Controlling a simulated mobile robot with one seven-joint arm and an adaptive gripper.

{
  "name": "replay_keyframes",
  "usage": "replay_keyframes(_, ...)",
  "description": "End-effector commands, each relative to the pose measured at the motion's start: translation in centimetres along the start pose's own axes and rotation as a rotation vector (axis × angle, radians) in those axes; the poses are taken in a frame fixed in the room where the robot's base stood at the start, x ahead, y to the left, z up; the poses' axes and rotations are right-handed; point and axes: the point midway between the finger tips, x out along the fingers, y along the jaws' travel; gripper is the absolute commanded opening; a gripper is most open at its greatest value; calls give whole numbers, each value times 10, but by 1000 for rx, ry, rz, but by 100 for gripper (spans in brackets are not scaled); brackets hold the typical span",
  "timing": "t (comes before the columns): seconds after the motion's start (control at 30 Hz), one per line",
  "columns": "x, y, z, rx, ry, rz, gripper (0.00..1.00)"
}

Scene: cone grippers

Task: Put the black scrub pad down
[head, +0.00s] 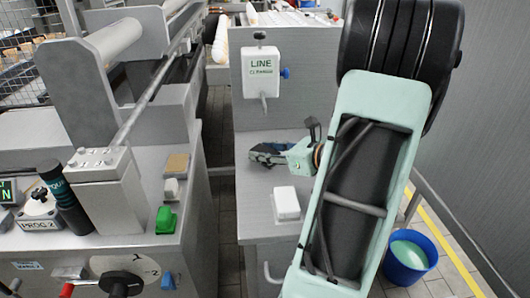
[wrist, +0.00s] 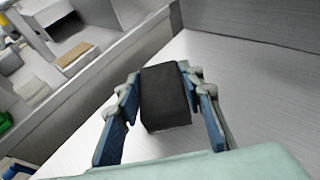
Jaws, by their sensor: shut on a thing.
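The black scrub pad (wrist: 165,97) is a dark block between the two blue fingers of my gripper (wrist: 163,105) in the wrist view. My gripper is shut on it. In the head view my gripper (head: 268,154) is over the grey metal bench (head: 255,208), near its left edge, and the pad is hard to make out between the dark fingers. The bench surface also shows beneath the pad in the wrist view (wrist: 235,70). I cannot tell whether the pad touches the bench.
A white block (head: 286,204) lies on the bench nearer me. A white LINE CLEANER dispenser (head: 261,68) hangs on the panel behind. On the left machine are a green block (head: 166,220) and a tan-topped sponge (head: 177,164). A blue bucket (head: 410,257) stands on the floor at right.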

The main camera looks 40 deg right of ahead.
Motion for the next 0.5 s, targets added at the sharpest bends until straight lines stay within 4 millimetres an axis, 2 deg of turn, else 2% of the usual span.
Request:
replay_keyframes(0.07,1,0,-4,0,0,0,22)
replay_keyframes(0.1,1,0,-3,0,0,0,37)
replay_keyframes(0.23,1,0,-2,0,0,0,52)
replay_keyframes(0.5,1,0,-2,0,0,0,53)
